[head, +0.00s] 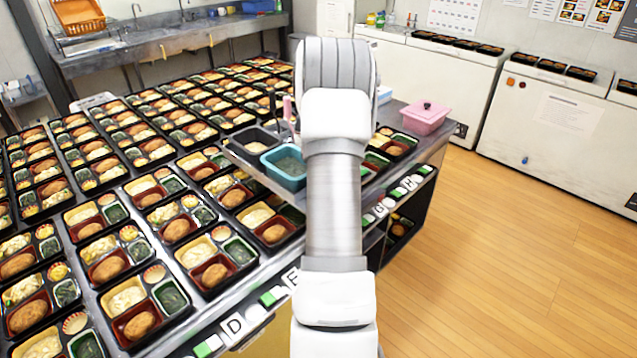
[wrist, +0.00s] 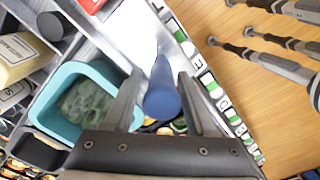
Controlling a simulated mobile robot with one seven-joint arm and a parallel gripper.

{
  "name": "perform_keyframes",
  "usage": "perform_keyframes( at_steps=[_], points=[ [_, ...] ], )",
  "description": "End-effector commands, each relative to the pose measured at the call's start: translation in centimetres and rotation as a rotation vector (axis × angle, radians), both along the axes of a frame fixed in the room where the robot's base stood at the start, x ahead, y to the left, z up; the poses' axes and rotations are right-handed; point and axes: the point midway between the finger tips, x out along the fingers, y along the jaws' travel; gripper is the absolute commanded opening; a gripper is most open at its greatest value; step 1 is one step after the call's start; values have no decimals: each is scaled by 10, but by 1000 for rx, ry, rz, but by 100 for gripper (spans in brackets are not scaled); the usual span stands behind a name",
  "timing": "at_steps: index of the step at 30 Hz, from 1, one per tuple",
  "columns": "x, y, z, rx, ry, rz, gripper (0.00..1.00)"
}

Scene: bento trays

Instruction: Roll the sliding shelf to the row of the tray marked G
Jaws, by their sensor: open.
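The sliding shelf (head: 240,157) is a grey ledge over the trays, carrying a dark bin and a teal bin (head: 286,182). The teal bin also shows in the wrist view (wrist: 45,100), with green food in it. A blue-ended handle (wrist: 162,98) stands between the fingers of my open gripper (wrist: 162,78); I cannot tell whether they touch it. My arm hides the gripper in the head view. The G card (head: 380,209) is on the table's front edge, right of my arm; it also shows in the wrist view (wrist: 225,103). The tray behind it is partly hidden.
Rows of filled bento trays (head: 120,265) cover the table. Cards D (head: 233,325) and E (head: 292,277) lie along its front edge. Wooden floor (head: 510,240) is clear on the right, before white freezers (head: 555,118).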

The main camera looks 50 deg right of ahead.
Motion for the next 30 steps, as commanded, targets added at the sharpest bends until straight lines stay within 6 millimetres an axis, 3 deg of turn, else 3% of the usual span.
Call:
perform_keyframes(
  at_steps=[9,14,30],
  points=[
    [-2,0,-1,3,5,-1,65],
    [-2,0,10,1,3,-1,65],
    [-1,0,134,0,1,-1,65]
  ],
)
